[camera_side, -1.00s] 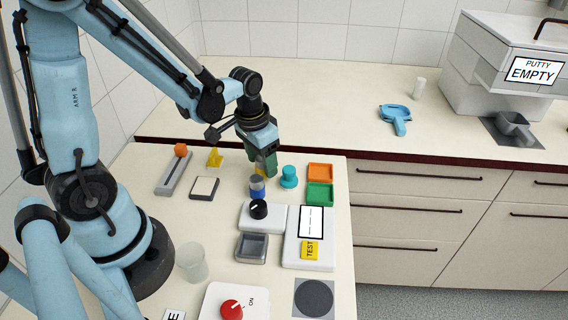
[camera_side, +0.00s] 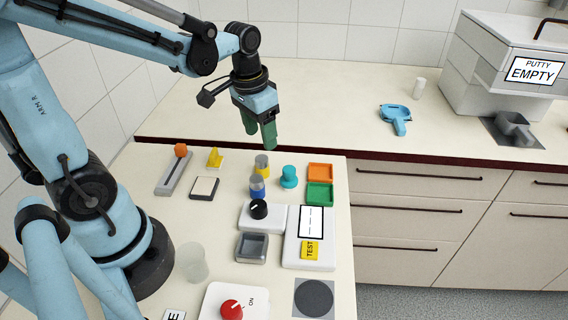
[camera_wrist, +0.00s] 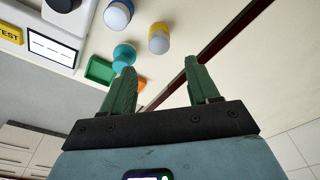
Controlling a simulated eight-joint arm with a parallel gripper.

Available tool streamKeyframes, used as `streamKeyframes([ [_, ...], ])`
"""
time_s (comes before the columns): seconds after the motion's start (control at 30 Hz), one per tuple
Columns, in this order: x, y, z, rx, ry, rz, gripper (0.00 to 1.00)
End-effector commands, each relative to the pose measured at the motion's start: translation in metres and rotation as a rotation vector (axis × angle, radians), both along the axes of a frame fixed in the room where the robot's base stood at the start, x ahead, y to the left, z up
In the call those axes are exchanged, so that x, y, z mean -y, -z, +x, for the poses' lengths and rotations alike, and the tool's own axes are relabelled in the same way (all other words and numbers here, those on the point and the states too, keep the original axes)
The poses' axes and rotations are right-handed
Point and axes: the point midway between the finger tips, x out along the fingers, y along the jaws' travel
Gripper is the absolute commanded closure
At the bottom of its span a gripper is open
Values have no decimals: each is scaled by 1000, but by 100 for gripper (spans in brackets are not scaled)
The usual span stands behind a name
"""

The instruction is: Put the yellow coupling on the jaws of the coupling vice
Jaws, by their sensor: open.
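The yellow coupling (camera_side: 262,168), a short cylinder with a grey top and yellow lower part, stands upright near the counter's back edge. It also shows in the wrist view (camera_wrist: 158,38). My gripper (camera_side: 259,142) is above and behind it, apart from it. Its two green fingers are spread with nothing between them, also in the wrist view (camera_wrist: 160,68). A similar blue-and-grey cylinder (camera_side: 257,188) stands just in front of the yellow one. I cannot tell which fixture is the coupling vice, and no jaws can be made out.
A teal knob-shaped piece (camera_side: 289,177) stands right of the cylinders, beside orange (camera_side: 320,172) and green (camera_side: 319,194) trays. A white box with a black knob (camera_side: 258,209) is in front. A yellow piece (camera_side: 214,158) and an orange-knobbed slider (camera_side: 174,174) lie left.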

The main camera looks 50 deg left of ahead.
Motion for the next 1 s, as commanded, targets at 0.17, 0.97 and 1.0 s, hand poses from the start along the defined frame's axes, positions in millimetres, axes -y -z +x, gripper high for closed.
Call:
streamKeyframes([
  [0.17, 0, -23, -3, 0, 0, 0, 40],
  [0.97, 36, -44, -33, 409, 2, 9, 40],
  [1.0, 38, -43, -34, 436, 1, 7, 40],
])
